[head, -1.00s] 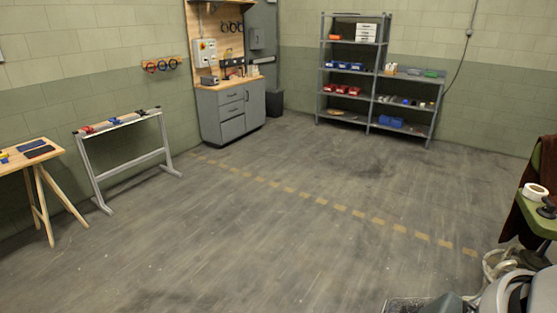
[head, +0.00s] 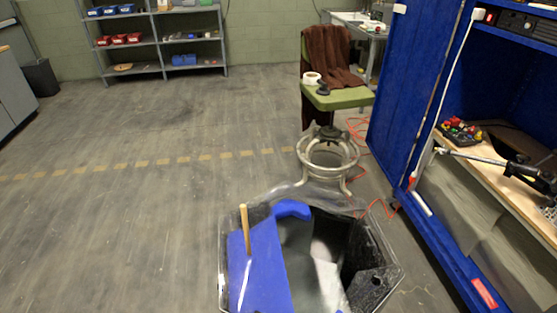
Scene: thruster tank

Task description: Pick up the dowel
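The dowel (head: 245,229) is a thin, light wooden rod standing nearly upright in the head view, at the lower middle. Its lower end meets a blue panel (head: 258,268) in the black tank (head: 378,262); whether it is fixed there I cannot tell. Neither of my grippers shows in the view, and nothing is seen touching the dowel.
A ring-shaped metal frame (head: 327,157) stands just behind the tank. A green chair (head: 338,98) with a brown cloth and a white roll is beyond it. A blue cabinet (head: 402,95) with a workbench stands at right. Open floor lies to the left.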

